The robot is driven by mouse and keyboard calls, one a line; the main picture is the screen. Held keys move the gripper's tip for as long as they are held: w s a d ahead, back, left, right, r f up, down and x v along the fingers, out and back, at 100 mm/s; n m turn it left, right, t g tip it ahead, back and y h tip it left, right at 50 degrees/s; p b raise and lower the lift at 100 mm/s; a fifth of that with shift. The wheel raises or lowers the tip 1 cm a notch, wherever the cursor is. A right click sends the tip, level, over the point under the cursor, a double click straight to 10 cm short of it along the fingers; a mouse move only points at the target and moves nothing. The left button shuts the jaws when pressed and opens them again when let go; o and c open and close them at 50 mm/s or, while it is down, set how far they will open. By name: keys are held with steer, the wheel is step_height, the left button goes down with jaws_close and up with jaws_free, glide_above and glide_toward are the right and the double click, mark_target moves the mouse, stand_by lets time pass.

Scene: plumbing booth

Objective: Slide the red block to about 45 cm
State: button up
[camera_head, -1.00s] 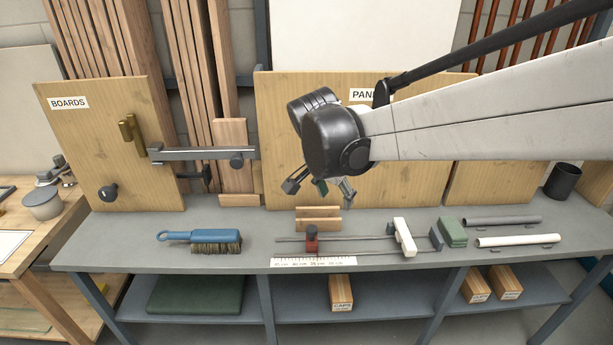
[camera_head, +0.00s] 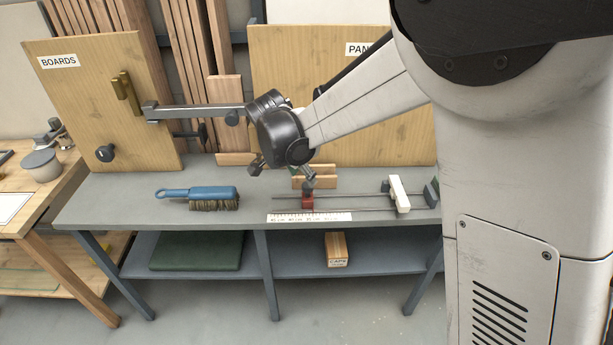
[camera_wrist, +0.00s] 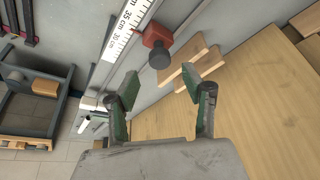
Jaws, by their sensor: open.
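My gripper (camera_head: 283,174) hangs just above and left of the block. In the wrist view, its two green-padded fingers (camera_wrist: 160,88) are spread, with nothing between them; the block is beyond the fingertips, apart from them.
A white block (camera_head: 399,194) stands on the rails to the right. Two wooden pieces (camera_head: 315,177) stand close behind the red block. A blue brush (camera_head: 200,197) lies to the left, with clear bench between. A plywood board (camera_head: 300,90) rises behind.

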mark_target(308, 197)
steer(key=shift+x, duration=2.6)
steer(key=shift+c, duration=0.2)
jaws_close()
